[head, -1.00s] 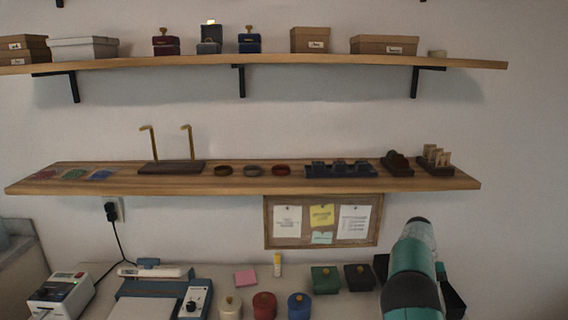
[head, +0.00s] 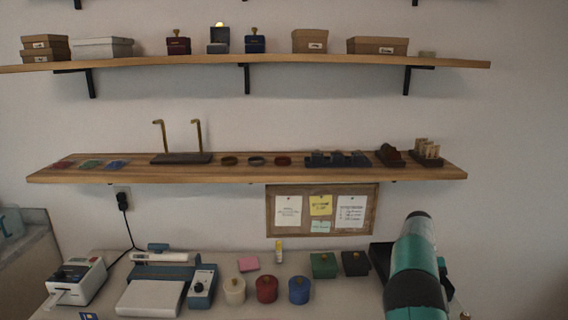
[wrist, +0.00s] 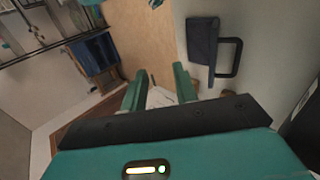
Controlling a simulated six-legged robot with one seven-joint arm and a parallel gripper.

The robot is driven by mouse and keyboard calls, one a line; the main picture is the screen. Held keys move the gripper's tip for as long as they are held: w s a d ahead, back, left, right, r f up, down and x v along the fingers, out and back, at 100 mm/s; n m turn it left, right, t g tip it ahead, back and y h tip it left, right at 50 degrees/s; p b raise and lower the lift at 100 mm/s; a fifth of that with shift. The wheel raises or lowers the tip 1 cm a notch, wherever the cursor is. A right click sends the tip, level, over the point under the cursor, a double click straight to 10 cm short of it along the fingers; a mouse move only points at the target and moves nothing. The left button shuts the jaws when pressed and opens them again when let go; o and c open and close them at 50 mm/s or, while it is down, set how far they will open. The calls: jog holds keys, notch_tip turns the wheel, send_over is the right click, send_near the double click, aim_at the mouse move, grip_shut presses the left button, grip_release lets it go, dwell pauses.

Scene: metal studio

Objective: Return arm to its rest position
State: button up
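My arm shows as a teal and black link at the lower right of the head view, in front of the bench; its gripper end is not visible there. In the wrist view my gripper (wrist: 160,88) shows two green fingers standing apart with a clear gap between them. I see nothing held between the fingers. Beyond them are a tan floor area (wrist: 145,35) and a small pale patch that I cannot identify.
The bench (head: 215,310) holds a label printer (head: 78,280), a scale (head: 150,297), and white, red (head: 266,289) and blue jars (head: 299,290). A corkboard (head: 322,210) hangs above. Two wooden shelves (head: 240,175) cross the wall. A dark handled object (wrist: 205,45) shows in the wrist view.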

jog(key=s+a+r+n+t, duration=0.4)
jog(key=s+a+r, duration=0.1)
jog(key=r, duration=0.3)
jog(key=s+a+r+n+t, duration=0.35)
jog(key=a+r, duration=0.25)
jog(key=r, duration=0.2)
jog(key=s+a+n+t, duration=0.3)
jog(key=s+a+n, duration=0.2)
jog(key=s, duration=0.4)
jog(key=s+a+n+t, duration=0.4)
jog(key=s+a+n, duration=0.1)
jog(key=s+a, duration=0.3)
jog(key=shift+s+a+f, duration=0.15)
jog(key=shift+s+f, duration=0.15)
jog(key=shift+s, duration=0.6)
